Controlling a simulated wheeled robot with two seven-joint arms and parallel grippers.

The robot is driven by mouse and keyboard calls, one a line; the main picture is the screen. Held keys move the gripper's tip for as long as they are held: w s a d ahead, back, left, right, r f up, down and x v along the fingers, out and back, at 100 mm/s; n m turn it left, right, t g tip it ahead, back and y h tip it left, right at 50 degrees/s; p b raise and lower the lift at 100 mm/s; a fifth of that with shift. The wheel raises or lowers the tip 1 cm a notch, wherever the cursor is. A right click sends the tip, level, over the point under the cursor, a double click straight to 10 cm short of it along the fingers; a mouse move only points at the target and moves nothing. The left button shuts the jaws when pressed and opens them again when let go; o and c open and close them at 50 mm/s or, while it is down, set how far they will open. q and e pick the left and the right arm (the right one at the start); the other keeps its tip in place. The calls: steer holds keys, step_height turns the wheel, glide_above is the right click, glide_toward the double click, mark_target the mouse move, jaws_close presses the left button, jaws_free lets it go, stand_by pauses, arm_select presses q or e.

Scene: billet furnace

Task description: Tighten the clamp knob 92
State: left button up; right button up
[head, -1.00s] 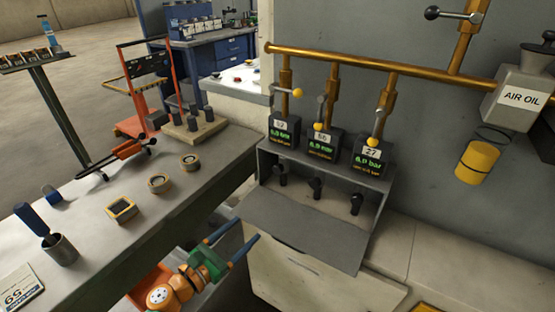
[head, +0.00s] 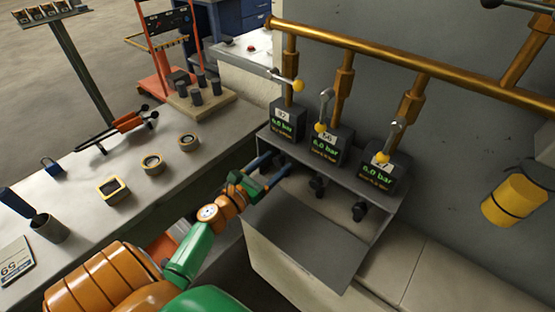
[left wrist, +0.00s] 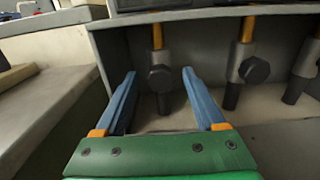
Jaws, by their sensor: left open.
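Three pressure units with green displays stand on a grey shelf box. The left one (head: 287,122) carries a small label that seems to read 92. Black knobs on short stems hang below the units. The left knob (left wrist: 160,78) shows between my fingertips in the left wrist view; whether it is within their reach in depth I cannot tell. My left gripper (head: 280,165) is open and empty, with two blue fingers, at the left opening of the box; it also shows in the left wrist view (left wrist: 159,73). In the head view it largely hides the left knob.
The middle knob (head: 317,187) and right knob (head: 360,211) hang to the right in the box. A brass pipe (head: 400,70) runs above. A grey sloping plate (head: 300,243) lies in front. A workbench (head: 95,200) with small parts stands left.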

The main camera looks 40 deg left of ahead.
arm_select(q)
steer(key=shift+w+f, duration=0.15)
steer(key=shift+w, duration=0.55)
steer(key=shift+s, duration=0.15)
jaws_close()
steer(key=m+b, duration=0.2)
steer(key=m, duration=0.2)
steer(key=m+b, duration=0.2)
steer(key=m, duration=0.2)
steer(key=shift+d+m, duration=0.1)
steer(key=shift+m, duration=0.2)
steer(key=m+b, duration=0.2)
steer(key=m, duration=0.2)
steer(key=shift+m+b, duration=0.7)
steer(key=shift+m, duration=1.7)
